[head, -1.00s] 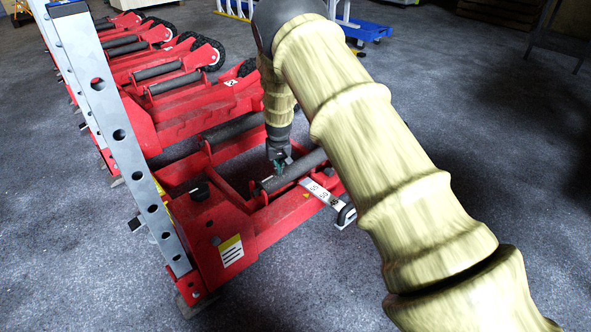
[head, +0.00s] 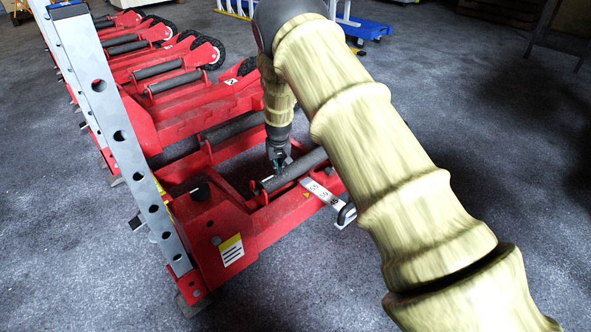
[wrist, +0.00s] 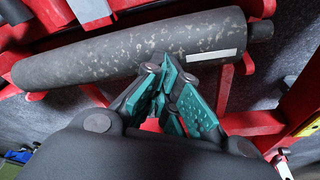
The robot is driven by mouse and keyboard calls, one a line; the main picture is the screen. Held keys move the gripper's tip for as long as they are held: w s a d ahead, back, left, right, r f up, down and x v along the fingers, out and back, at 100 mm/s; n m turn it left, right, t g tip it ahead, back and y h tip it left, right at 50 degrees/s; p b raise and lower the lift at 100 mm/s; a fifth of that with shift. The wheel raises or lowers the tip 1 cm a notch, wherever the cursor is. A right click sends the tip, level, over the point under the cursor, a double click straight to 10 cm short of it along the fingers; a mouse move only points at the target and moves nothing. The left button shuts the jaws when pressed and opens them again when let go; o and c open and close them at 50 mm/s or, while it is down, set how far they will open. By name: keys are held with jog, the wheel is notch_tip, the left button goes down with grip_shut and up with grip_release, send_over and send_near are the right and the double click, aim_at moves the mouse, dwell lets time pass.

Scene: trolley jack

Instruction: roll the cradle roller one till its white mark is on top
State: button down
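The cradle roller (head: 303,166) is a dark grey, speckled cylinder lying across the red cradle at the near end of the jack row. In the wrist view the roller (wrist: 110,55) spans the upper picture, and its white mark (wrist: 211,56) is a thin strip towards its right end, on the side facing the camera. In the head view a small pale strip shows near the roller's left end. My gripper (head: 279,167) is at the roller, left of its middle. In the wrist view its teal fingertips (wrist: 167,64) are together and overlap the roller's lower edge; nothing is between them. Contact is unclear.
A second dark roller (head: 232,128) lies behind, parallel. A perforated grey upright (head: 115,130) stands at left. More red jacks (head: 170,75) stand behind. The floor at front is clear.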

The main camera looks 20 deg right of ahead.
jog(key=shift+f, duration=0.1)
jog(key=shift+r+p, duration=2.45)
jog(key=shift+r, duration=0.15)
